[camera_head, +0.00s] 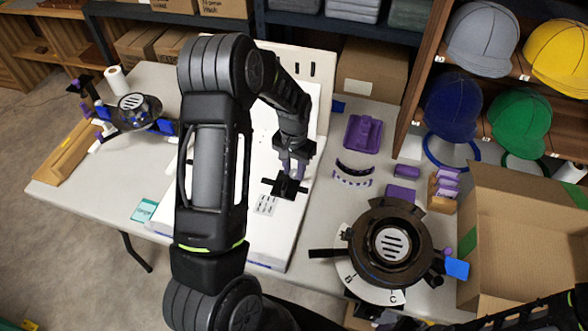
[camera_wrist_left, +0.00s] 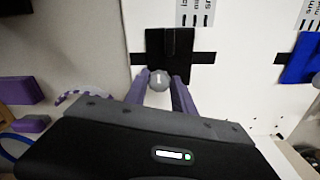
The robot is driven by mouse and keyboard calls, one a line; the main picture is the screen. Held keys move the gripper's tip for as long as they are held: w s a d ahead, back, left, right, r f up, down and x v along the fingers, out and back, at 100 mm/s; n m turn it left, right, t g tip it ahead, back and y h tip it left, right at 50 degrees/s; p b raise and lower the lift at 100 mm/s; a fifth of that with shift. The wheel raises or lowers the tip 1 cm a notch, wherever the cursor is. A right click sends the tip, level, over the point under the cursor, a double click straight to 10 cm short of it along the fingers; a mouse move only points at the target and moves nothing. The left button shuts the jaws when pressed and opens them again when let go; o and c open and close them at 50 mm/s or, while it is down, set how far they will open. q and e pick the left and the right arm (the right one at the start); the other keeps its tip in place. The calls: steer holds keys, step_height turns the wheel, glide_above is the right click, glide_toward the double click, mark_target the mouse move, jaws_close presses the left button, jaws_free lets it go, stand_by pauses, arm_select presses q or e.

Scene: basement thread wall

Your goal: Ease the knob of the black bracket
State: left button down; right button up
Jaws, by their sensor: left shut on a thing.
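The black bracket (camera_head: 284,188) sits on the white board (camera_head: 232,215) in the middle of the head view, with dark arms to either side. In the left wrist view the black bracket (camera_wrist_left: 178,48) is a dark block with a strap across the board. Its grey faceted knob (camera_wrist_left: 158,80) shows at its lower left edge, with a pale mark on it. My left gripper (camera_head: 292,168) is at the bracket. In the wrist view the purple fingers of my left gripper (camera_wrist_left: 161,86) are on either side of the knob and shut on it. The right gripper is out of view.
A purple tray (camera_head: 363,133) and a purple block (camera_head: 400,194) lie right of the board. A round black device (camera_head: 390,243) stands at the front right, next to an open cardboard box (camera_head: 520,228). Caps hang on the right shelf. A blue piece (camera_wrist_left: 300,60) is right of the bracket.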

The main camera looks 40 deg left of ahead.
arm_select(q)
steer(key=n+b, duration=0.1)
steer(key=n, duration=0.2)
steer(key=shift+d+f, duration=0.1)
steer(key=n+b, duration=0.1)
steer(key=n, duration=0.3)
steer(key=shift+w, duration=0.1)
steer(key=n, duration=0.4)
steer(key=shift+d+n, duration=0.1)
steer(key=shift+n, duration=0.2)
steer(key=n+p, duration=0.1)
steer(key=n, duration=0.3)
steer(key=shift+w+n, duration=0.15)
steer(key=shift+n, duration=0.15)
steer(key=c, duration=1)
jaws_free()
steer(key=shift+c, duration=0.2)
